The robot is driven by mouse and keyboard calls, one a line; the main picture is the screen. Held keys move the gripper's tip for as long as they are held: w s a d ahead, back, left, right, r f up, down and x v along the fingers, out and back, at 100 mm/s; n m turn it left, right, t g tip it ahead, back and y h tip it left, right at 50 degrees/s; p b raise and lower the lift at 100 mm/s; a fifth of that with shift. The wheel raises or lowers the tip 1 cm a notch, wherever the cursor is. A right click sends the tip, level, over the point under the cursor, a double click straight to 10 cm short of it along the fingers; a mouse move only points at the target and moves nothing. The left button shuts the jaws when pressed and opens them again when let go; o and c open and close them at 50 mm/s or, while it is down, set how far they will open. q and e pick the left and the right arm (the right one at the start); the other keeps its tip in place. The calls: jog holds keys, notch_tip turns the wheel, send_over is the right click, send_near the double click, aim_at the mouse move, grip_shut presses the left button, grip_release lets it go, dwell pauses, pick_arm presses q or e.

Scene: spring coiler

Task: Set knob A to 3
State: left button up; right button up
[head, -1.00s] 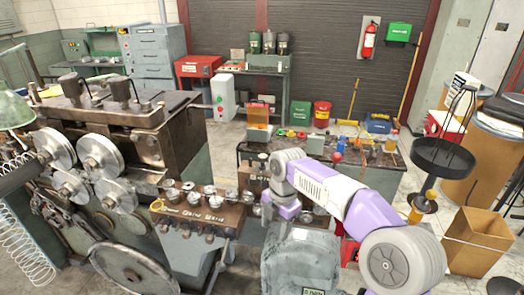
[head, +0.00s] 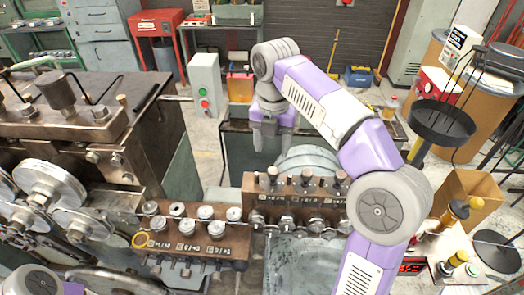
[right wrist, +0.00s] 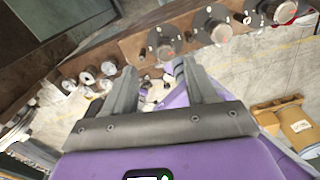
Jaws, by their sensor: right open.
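A brown panel (head: 205,252) with several round silver knobs stands at lower left centre in the head view. White letter-and-number labels run along it; they are too small to read surely. My left gripper is out of view.
A second brown bar (head: 290,205) with several upright posts stands right of the panel. Large metal rollers (head: 50,185) and the coiler body lie left. A grey box with red and green buttons (head: 205,90) stands behind. A black dish (head: 442,122) is at right.

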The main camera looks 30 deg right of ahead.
aim_at(273, 170)
jog(key=s+f, duration=0.1)
jog(key=f+b, duration=0.1)
jog(key=shift+s+f, duration=0.35)
jog(key=f, duration=0.1)
jog(key=f+b, duration=0.1)
jog(key=f, duration=0.1)
jog(key=shift+w+f, duration=0.25)
jog(key=shift+w, duration=0.1)
jog(key=shift+s+f, duration=0.15)
jog(key=shift+f, duration=0.15)
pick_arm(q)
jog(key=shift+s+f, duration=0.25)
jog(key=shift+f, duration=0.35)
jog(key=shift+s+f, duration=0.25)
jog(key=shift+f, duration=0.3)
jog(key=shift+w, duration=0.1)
pick_arm(e)
jog(key=shift+c, duration=0.5)
jog(key=c, duration=1)
